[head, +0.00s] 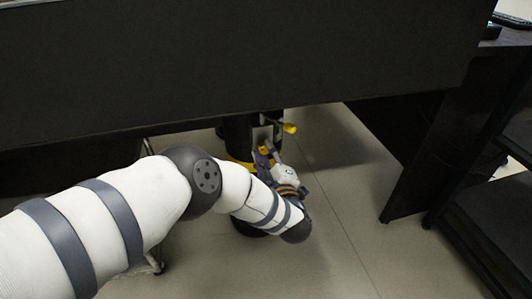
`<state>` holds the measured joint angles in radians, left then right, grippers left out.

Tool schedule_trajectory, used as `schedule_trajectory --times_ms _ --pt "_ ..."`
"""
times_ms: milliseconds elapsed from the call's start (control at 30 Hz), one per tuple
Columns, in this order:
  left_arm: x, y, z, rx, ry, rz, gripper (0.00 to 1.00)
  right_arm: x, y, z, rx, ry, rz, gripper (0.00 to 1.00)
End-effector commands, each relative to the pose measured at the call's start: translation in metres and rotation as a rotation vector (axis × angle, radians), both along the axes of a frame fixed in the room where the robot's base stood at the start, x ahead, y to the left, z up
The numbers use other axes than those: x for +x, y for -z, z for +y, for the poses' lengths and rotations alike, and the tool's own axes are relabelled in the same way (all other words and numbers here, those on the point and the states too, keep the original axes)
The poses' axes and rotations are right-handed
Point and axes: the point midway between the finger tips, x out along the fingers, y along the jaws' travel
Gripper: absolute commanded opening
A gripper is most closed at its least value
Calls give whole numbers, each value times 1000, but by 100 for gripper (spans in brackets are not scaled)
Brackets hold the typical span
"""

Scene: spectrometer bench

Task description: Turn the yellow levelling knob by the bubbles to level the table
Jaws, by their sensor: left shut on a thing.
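A yellow ring-shaped knob (237,161) shows low around a black leg (237,135) under the dark table (230,60). I take it to be the levelling knob. My left gripper (264,155) reaches in under the table's edge from the front, with its fingers at the right side of this ring. It is shut on the knob, though the fingers and my wrist hide most of the contact. No bubbles show in this view. My right gripper is out of view.
A small yellow-ended lever (290,128) sticks out just above and right of my left gripper. The table's dark front panel hangs over my forearm. A black bench (440,150) stands at the right. The pale floor (345,240) between is clear.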

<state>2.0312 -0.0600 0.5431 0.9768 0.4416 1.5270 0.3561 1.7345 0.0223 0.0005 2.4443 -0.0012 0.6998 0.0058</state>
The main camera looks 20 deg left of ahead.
Motion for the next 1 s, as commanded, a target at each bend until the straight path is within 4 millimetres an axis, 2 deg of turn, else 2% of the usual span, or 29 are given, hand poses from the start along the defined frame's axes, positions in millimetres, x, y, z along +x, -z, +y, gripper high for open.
schedule_trajectory --times_ms 500,533,600,867,1000 --pt "-1 3 -2 -15 5 -2 0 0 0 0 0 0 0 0" --pt "-1 3 -2 -14 4 -2 33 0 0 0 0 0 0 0" --pt "-1 2 -2 -14 3 -2 47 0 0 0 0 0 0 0" --pt "-1 1 -1 -12 2 -5 47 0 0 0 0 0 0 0" --pt "-12 2 -10 -14 6 -2 47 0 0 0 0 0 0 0"
